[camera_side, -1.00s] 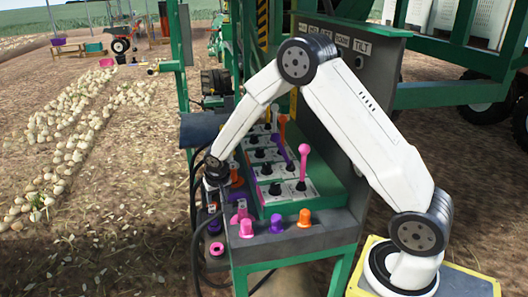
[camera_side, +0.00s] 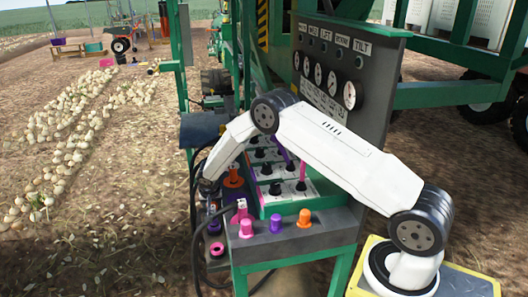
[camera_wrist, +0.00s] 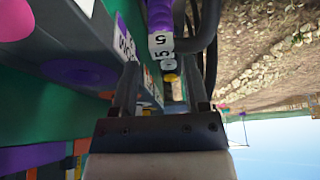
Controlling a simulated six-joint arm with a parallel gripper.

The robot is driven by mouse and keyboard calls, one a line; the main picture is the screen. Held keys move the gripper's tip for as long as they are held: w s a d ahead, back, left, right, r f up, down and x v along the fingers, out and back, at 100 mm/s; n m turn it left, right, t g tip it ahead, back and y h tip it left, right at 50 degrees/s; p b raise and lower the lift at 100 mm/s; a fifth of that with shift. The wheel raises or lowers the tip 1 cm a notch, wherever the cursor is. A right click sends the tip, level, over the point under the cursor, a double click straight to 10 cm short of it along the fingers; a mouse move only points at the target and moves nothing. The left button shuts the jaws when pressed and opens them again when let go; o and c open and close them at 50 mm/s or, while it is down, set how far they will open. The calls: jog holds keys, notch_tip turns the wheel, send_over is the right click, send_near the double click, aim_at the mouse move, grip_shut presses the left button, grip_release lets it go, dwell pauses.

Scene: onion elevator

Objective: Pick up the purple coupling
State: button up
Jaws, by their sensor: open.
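The purple coupling (camera_side: 215,226) hangs at the left end of the console on a dark hose in the side view. In the wrist view a purple cylinder (camera_wrist: 161,15), apparently this coupling, stands at top centre with a white tag marked 5 beside it. My gripper (camera_wrist: 161,65) is open, its two fingers apart on either side of the line to the tag and cylinder. It does not touch the coupling as far as I can see. In the side view my wrist is just above the coupling, and the fingertips are hard to make out.
An orange coupling (camera_side: 233,195) and a pink ring (camera_side: 217,249) are close by. Black hoses (camera_wrist: 209,30) run near my fingers. Open soil lies left.

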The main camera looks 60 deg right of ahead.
aim_at(212, 212)
jog(key=shift+x, duration=1.25)
jog(key=shift+x, duration=2.55)
jog(key=shift+a, duration=0.15)
grip_shut()
